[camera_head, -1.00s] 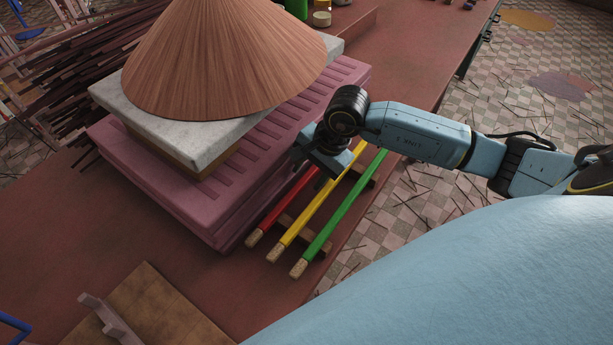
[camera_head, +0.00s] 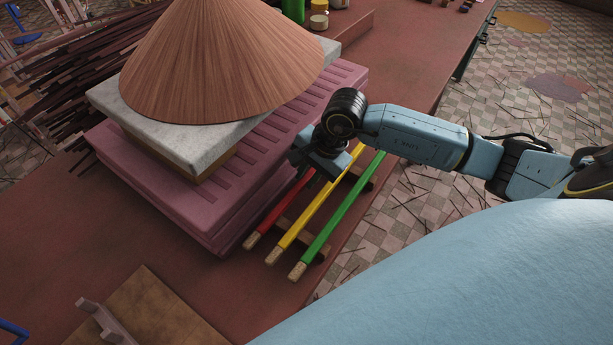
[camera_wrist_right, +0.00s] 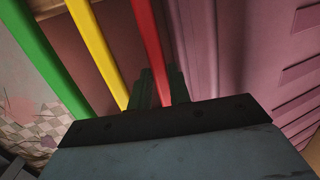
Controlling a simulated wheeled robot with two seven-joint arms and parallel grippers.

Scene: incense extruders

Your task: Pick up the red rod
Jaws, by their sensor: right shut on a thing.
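The red rod (camera_head: 271,221) lies leftmost of three rods, close beside the pink stacked trays, with its tan near end sticking out. My right gripper (camera_head: 318,165) is over its far part, and in the head view it hides that part and the fingertips. In the right wrist view the red rod (camera_wrist_right: 148,45) runs down between the dark fingers of the right gripper (camera_wrist_right: 158,88), which is shut on it. The rod still looks roughly in line with the other two. My left gripper is not in view.
The yellow rod (camera_head: 305,223) and green rod (camera_head: 336,221) lie parallel just right of the red one, on wooden supports. The pink trays (camera_head: 226,223) stand close on the left, bearing a stone slab and a cone of sticks. A wooden board (camera_head: 165,310) lies at the front left.

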